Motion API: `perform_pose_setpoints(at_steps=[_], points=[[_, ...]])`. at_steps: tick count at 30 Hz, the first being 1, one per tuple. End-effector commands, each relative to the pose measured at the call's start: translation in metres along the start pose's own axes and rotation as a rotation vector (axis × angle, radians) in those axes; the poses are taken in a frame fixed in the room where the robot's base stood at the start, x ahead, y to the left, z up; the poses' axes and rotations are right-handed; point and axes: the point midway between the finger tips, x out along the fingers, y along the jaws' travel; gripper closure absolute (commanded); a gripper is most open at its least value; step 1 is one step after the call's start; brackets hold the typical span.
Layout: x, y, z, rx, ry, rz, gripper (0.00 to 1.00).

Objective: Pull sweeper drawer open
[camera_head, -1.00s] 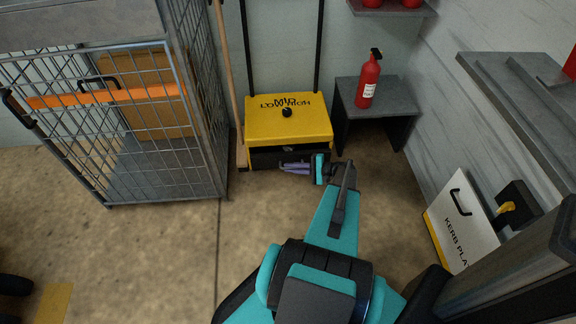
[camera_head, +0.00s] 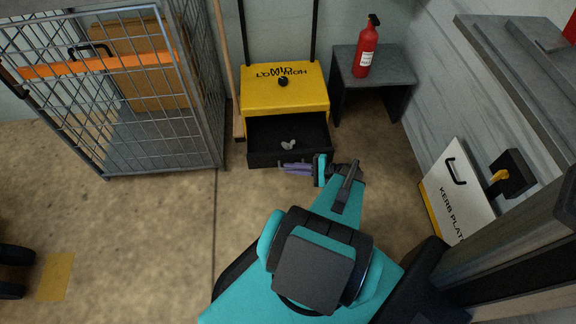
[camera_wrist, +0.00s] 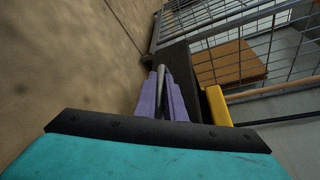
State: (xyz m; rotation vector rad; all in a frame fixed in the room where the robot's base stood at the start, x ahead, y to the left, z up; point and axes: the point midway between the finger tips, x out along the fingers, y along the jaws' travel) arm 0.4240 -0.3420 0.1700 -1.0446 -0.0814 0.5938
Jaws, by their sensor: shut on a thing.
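The yellow sweeper (camera_head: 286,88) stands against the back wall. Its black drawer (camera_head: 262,135) is pulled out toward me, and some small grey debris (camera_head: 288,145) lies inside. My gripper (camera_head: 286,168) is at the drawer's front, with its purple fingers on the front side. In the wrist view my gripper (camera_wrist: 166,98) is shut on a grey bar-like handle (camera_wrist: 161,72) between the purple fingers. The dark drawer (camera_wrist: 176,62) and the yellow sweeper body (camera_wrist: 217,105) show beyond the fingers.
A wire cage trolley (camera_head: 150,150) with a cardboard box (camera_head: 145,80) stands to the left. A small grey table (camera_head: 390,72) with a red fire extinguisher (camera_head: 366,50) is on the right. A kerb plate (camera_head: 455,195) leans at the right wall. The floor (camera_head: 140,240) in front is clear.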

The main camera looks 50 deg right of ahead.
Motion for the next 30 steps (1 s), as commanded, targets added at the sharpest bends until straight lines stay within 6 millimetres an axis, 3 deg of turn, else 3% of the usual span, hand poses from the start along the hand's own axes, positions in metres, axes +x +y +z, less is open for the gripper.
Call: perform_pose_setpoints(at_steps=[10, 11, 14, 23, 30], points=[[-0.0041, -0.0020, -0.0042, -0.002, 0.015, -0.004, 1.00], [-0.0040, -0.0020, -0.0043, -0.002, 0.015, -0.004, 0.86], [-0.0028, -0.0017, -0.0033, -0.002, 0.011, -0.003, 0.72], [-0.0001, -0.0005, -0.0007, -0.001, 0.004, 0.000, 0.72], [-0.0088, -0.0011, -0.0007, -0.001, 0.004, 0.000, 0.72]])
